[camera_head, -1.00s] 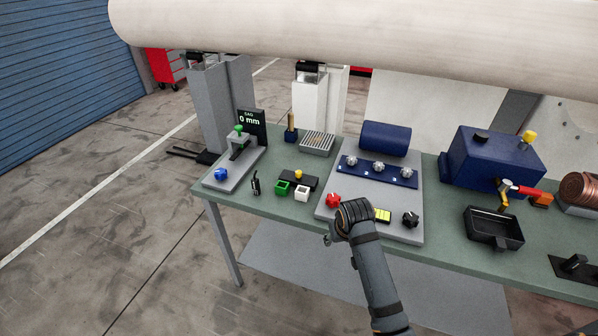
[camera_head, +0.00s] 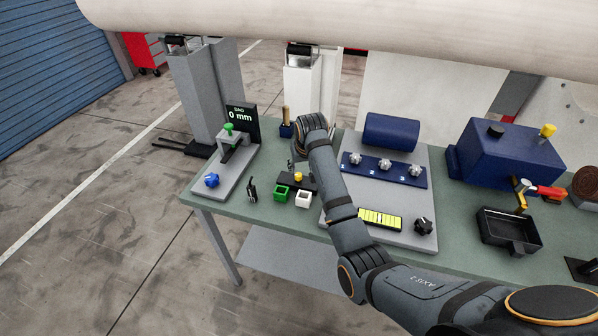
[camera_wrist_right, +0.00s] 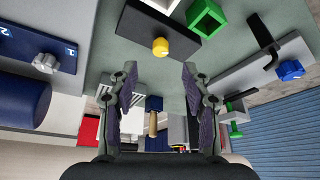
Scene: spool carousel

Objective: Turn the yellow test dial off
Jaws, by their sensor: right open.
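A yellow dial (camera_head: 298,177) sits on a low black block (camera_head: 312,183) on the green bench. In the right wrist view the yellow dial (camera_wrist_right: 160,46) shows in front of the fingertips, roughly centred between them, with the black block (camera_wrist_right: 133,18) under it. My right gripper (camera_wrist_right: 159,72) is open and empty, with its fingers apart. In the head view my right gripper (camera_head: 294,166) is at the dial's far left side, partly hidden by my wrist. The dial's setting mark is too small to read. My left gripper is out of view.
A grey panel (camera_head: 400,237) with silver knobs lies to the right. A gauge stand (camera_head: 228,178) with a blue knob is to the left.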

